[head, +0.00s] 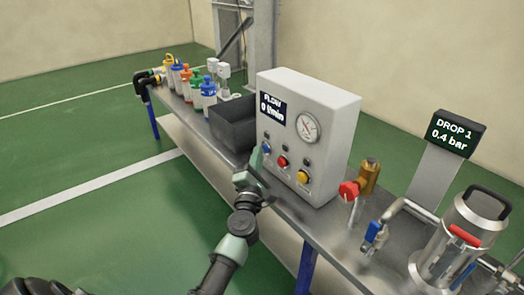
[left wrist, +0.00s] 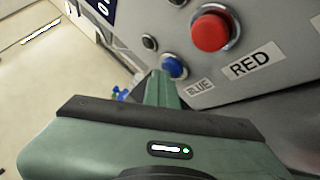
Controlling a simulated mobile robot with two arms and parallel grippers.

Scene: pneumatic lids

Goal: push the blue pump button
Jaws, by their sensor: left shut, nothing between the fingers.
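The blue pump button (head: 266,148) is the leftmost of three buttons on the front of a light grey control box. In the left wrist view the blue button (left wrist: 174,67) shows just beyond my fingertips, beside a label reading BLUE. My left gripper (head: 257,158) is shut and empty, its tips close in front of the blue button. It also shows in the left wrist view (left wrist: 160,85). I cannot tell whether the tips touch the button. My right gripper is not in view.
A red button (head: 283,161) and a yellow button (head: 303,177) sit to the right of the blue one. The box display (head: 272,108) reads FLOW 0 l/min. A dark bin (head: 232,128) stands left of the box; a red-handled valve (head: 349,190) stands right.

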